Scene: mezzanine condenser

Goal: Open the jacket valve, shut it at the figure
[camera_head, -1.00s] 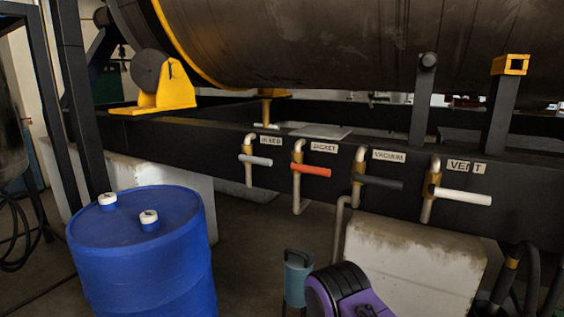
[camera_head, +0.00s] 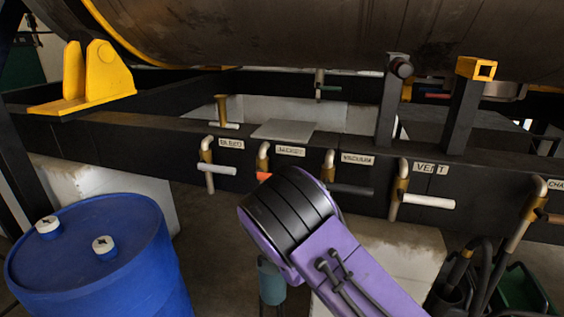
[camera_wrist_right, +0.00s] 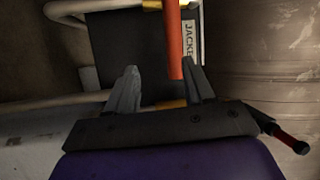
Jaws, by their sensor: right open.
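The jacket valve has a red lever handle (camera_head: 264,176) below a brass elbow (camera_head: 263,154), beside its label (camera_head: 291,152). My purple right arm covers most of the handle in the head view. In the right wrist view the red handle (camera_wrist_right: 174,48) comes down from the top edge, its free end between the fingertips, closer to the right-hand finger. My right gripper (camera_wrist_right: 163,82) is open and not closed on the handle; contact cannot be told. Its fingers are hidden in the head view. My left gripper is not in view. No readable figure or gauge shows.
Bleed (camera_head: 216,168), vacuum (camera_head: 350,188) and vent (camera_head: 428,201) handles flank it along the dark beam. A blue drum (camera_head: 95,262) stands at the lower left. Hoses (camera_head: 485,275) and a green crate (camera_head: 522,288) are at the lower right.

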